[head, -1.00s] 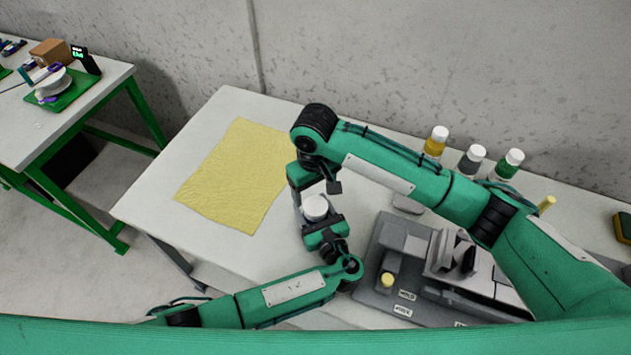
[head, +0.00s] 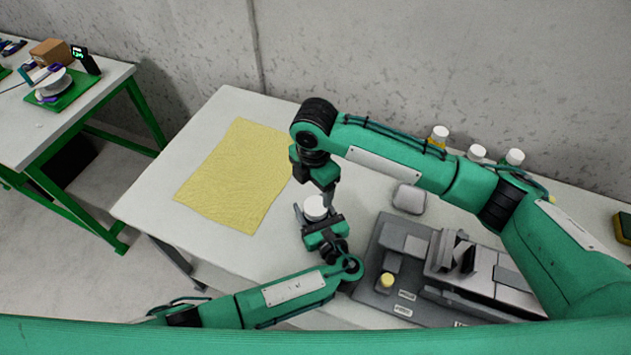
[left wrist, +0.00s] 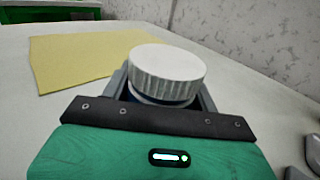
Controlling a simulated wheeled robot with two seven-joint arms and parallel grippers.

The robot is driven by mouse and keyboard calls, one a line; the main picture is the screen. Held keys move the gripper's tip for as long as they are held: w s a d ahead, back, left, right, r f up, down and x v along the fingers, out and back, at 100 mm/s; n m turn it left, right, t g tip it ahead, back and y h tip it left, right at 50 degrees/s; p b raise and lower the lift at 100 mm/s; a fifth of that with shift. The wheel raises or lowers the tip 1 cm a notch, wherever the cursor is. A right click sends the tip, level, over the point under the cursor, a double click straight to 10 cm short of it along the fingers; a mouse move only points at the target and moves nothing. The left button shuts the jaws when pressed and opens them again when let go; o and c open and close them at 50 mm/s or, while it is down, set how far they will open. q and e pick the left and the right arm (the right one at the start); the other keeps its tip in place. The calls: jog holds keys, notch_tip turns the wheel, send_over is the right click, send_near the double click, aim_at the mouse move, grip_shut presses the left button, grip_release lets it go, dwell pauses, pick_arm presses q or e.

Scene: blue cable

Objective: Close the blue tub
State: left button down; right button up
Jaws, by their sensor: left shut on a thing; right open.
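The tub has a white ribbed lid (head: 316,207), large in the left wrist view (left wrist: 167,72). A little of its dark blue body (left wrist: 130,96) shows below the lid. The lid sits on top of the tub; I cannot tell whether it is tight. My left gripper (head: 317,219) is shut on the tub, with grey fingers on both sides of it. My right gripper (head: 328,198) points down just above and beside the lid and is open. Its fingers partly overlap in the head view, and I cannot tell whether they touch the lid.
A yellow cloth (head: 235,178) lies left of the tub. Several capped bottles (head: 476,153) stand at the back, partly behind my right arm.

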aim_at(315, 205)
jog(key=n, duration=0.5)
jog(key=shift+r, duration=0.15)
jog(key=n, duration=0.5)
jog(key=shift+r, duration=0.15)
jog(key=n, duration=0.4)
jog(key=shift+d+r+n, duration=0.1)
jog(key=shift+n, duration=0.3)
jog(key=n, duration=0.4)
jog(key=shift+r, duration=0.1)
notch_tip(315, 205, down, 8)
jog(key=shift+f, duration=0.1)
